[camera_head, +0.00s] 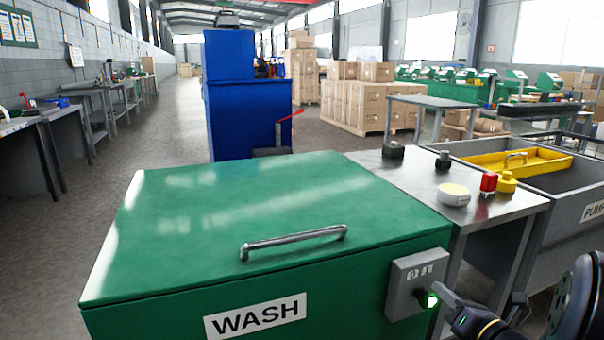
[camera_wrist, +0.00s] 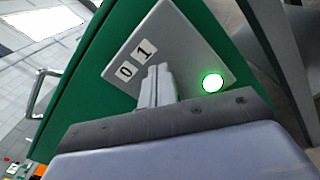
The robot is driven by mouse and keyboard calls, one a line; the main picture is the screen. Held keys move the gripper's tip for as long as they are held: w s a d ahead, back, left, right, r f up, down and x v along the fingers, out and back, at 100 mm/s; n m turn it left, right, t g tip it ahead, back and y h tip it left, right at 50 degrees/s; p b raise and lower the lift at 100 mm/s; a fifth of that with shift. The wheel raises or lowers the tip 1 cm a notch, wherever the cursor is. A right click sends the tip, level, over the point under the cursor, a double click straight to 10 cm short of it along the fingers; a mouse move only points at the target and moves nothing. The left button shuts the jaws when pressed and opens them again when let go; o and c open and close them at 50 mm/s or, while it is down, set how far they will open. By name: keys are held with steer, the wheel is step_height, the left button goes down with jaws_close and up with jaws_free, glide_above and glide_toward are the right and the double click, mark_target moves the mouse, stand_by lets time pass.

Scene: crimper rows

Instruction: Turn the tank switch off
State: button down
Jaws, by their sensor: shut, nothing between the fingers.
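The green tank marked WASH (camera_head: 255,318) stands in front, its lid shut. A grey switch box (camera_head: 398,290) is on its front right corner; it also shows in the wrist view (camera_wrist: 205,38). The box carries labels 0 and 1 (camera_wrist: 135,60) and a lit green lamp (camera_wrist: 212,82). My gripper (camera_wrist: 157,72) is shut and empty, its fingertips in front of the box between the labels and the lamp. The switch knob or lever is hidden behind the fingers, so its position and any contact cannot be told. In the head view my gripper (camera_head: 440,292) reaches the box from the right.
A metal table (camera_head: 400,185) right of the tank holds a white round part (camera_head: 454,194), a red block (camera_head: 488,184) and dark knobs. A grey basin marked PUMP (camera_head: 570,205) with a yellow tray (camera_head: 515,160) stands farther right. The floor at left is clear.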

steer(key=shift+s+a+f+b, duration=0.15)
steer(key=shift+a+f+b, duration=0.2)
steer(key=shift+f, duration=0.15)
stand_by(0.8)
steer(key=shift+s+a+r+p, duration=0.15)
steer(key=shift+a+r+p, duration=0.2)
steer(key=shift+p, duration=0.75)
stand_by(0.4)
steer(key=shift+d+r+p, duration=0.1)
steer(key=shift+r+p, duration=0.2)
steer(key=shift+p, duration=0.15)
steer(key=p+v, duration=0.1)
steer(key=v, duration=0.5)
stand_by(0.4)
